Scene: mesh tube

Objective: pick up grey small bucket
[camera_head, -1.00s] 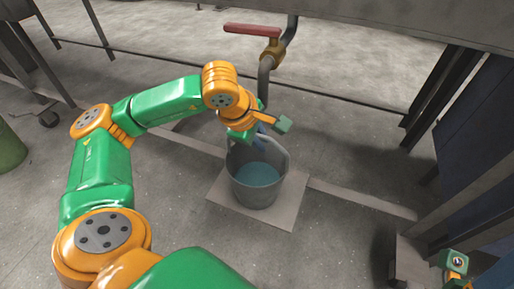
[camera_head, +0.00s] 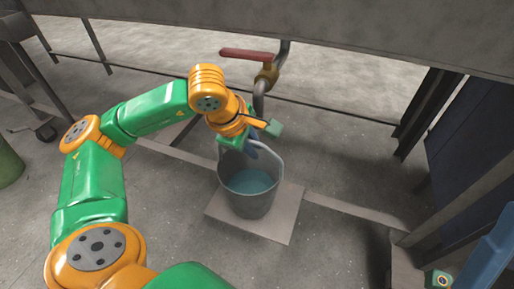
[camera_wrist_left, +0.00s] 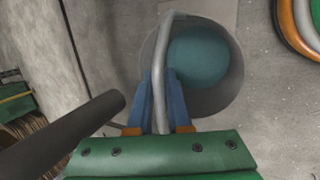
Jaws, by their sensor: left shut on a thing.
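The grey small bucket (camera_head: 250,200) is upright over a flat square plate (camera_head: 282,225) on the floor, with blue-green liquid inside. I cannot tell if its base touches the plate. My left gripper (camera_head: 251,150) is above the bucket's far rim, shut on its raised handle (camera_head: 281,160). In the left wrist view, the blue fingers (camera_wrist_left: 160,90) are on either side of the grey handle (camera_wrist_left: 160,60), with the bucket (camera_wrist_left: 228,85) below.
A pipe with a brass tap (camera_head: 266,76) and red lever (camera_head: 246,55) stands just behind the bucket. A grey beam (camera_head: 330,35) runs across above. Metal posts and a dark blue panel (camera_head: 465,150) stand at the right.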

